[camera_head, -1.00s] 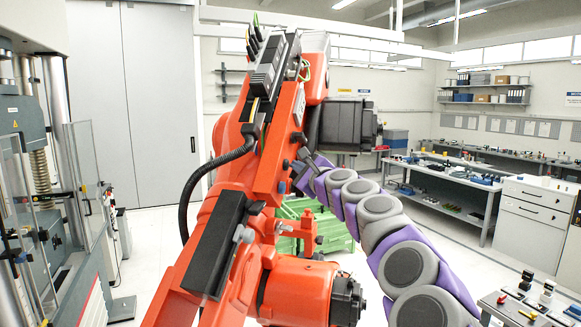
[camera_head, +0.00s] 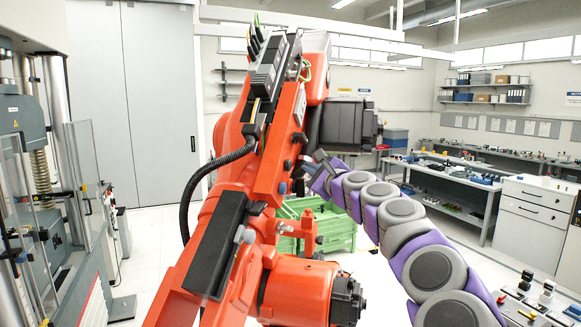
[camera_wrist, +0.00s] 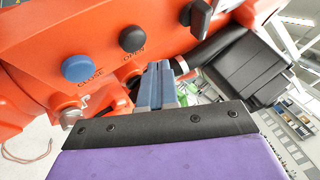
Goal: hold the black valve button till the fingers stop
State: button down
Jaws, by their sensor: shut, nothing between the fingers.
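The black valve button (camera_wrist: 132,38) is a round knob on an orange panel (camera_wrist: 50,35) in the wrist view, with the word OPEN beside it. A blue button (camera_wrist: 78,68), marked CLOSE, sits to its left and lower. My gripper (camera_wrist: 158,68) is shut and empty. Its fingertips show below and right of the black button, apart from it in the picture. In the head view the black button (camera_head: 287,165) and the blue button (camera_head: 282,187) are small on the orange machine, and my gripper (camera_head: 319,156) is just to their right.
A black lever (camera_wrist: 201,15) stands out from the panel right of the black button. A black box-like part (camera_wrist: 250,68) lies farther right. Green crates (camera_head: 335,232) stand behind the orange machine. A glass-guarded test machine (camera_head: 40,190) stands at the left.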

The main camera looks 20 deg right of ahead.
jog(key=s+d, duration=0.2)
jog(key=shift+d, duration=0.4)
jog(key=shift+a, duration=0.1)
